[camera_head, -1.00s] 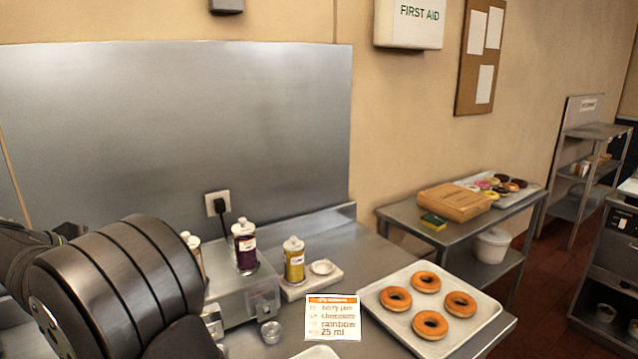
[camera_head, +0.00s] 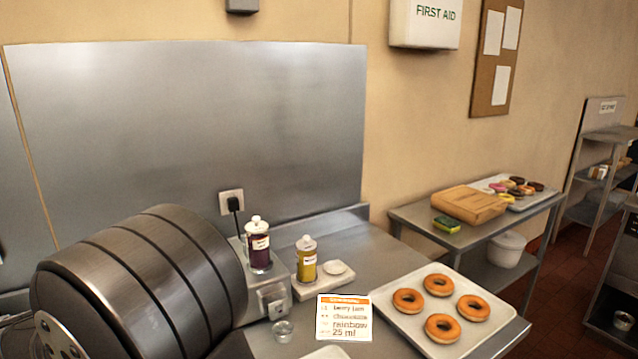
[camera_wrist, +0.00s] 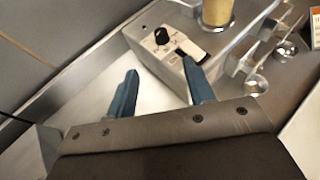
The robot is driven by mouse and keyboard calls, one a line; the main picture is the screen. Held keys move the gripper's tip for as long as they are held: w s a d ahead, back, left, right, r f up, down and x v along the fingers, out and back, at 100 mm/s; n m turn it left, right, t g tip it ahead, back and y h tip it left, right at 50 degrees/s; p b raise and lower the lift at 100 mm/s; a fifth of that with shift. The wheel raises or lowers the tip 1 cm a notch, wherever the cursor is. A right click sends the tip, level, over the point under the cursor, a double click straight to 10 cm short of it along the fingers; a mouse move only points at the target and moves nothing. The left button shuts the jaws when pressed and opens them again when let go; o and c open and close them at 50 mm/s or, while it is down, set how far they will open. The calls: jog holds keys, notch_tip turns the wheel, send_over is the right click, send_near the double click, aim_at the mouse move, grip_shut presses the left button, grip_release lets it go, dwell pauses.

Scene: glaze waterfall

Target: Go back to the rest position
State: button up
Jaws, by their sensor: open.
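My gripper (camera_wrist: 157,91) shows in the wrist view with its two blue fingers apart and nothing between them. It is above the steel counter, beside a metal box with a black knob (camera_wrist: 162,37). In the head view my arm's large dark metal link fills the lower left, and the gripper itself is not seen there. Part of the counter and whatever stands behind the link is hidden.
A dark jam bottle (camera_head: 258,246) stands on the metal box and a yellow bottle (camera_head: 306,258) on a white base. A side table (camera_head: 420,214) stands beyond.

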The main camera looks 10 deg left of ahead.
jog(key=x, duration=1.5)
jog(key=shift+w+f, duration=0.2)
jog(key=shift+w, duration=0.05)
jog(key=shift+a+m+h, duration=0.15)
jog(key=shift+m+h, duration=0.25)
jog(key=shift+s+m+h, duration=0.1)
jog(key=shift+m+h, duration=0.6)
